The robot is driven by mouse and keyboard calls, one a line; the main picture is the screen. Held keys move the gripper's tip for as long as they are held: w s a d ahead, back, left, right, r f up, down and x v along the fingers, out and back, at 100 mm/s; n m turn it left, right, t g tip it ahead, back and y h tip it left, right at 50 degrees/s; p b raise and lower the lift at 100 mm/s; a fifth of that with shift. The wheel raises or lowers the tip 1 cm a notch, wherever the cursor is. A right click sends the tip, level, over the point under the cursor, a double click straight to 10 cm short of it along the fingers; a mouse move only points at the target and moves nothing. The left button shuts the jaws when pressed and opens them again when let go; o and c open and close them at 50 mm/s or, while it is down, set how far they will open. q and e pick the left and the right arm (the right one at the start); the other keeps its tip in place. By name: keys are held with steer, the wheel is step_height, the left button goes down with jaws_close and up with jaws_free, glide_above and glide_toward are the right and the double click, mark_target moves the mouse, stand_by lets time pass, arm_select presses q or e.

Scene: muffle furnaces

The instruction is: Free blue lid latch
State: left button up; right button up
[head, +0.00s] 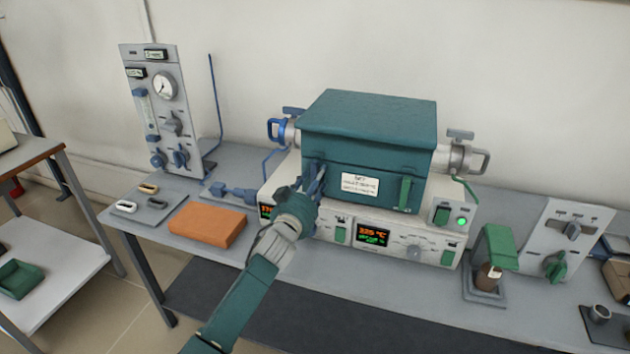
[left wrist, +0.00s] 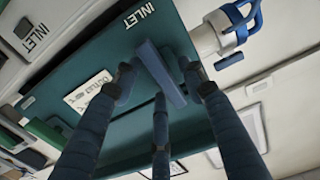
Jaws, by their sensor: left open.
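The blue lid latch (left wrist: 160,72) is a flat bar on the front of the teal furnace box (head: 368,125), at its left end. In the left wrist view it lies between the fingertips of my left gripper (left wrist: 160,82), which are spread around it. I cannot tell if any finger touches it. In the head view my left gripper (head: 312,186) is at the left front of the box and largely covers the latch. A green latch (head: 405,193) hangs at the right of the same front. The lid looks closed. My right gripper is not in view.
A furnace base with displays (head: 373,233) carries the box. An orange block (head: 208,224) lies left of my arm. A gauge panel (head: 152,105) stands at the back left. A blue-handled inlet fitting (head: 276,129) sticks out beside the box. A green-topped holder (head: 495,250) stands right.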

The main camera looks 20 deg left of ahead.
arm_select(q)
jaws_close()
steer(key=shift+m, duration=0.4)
steer(key=shift+a+f+m, duration=0.1)
steer(key=shift+m, duration=2.7)
steer(key=shift+a+f+m, duration=0.1)
steer(key=shift+f+m, duration=0.05)
steer(key=shift+m, duration=2.65)
steer(key=shift+a+f+m, duration=0.1)
steer(key=shift+m, duration=3)
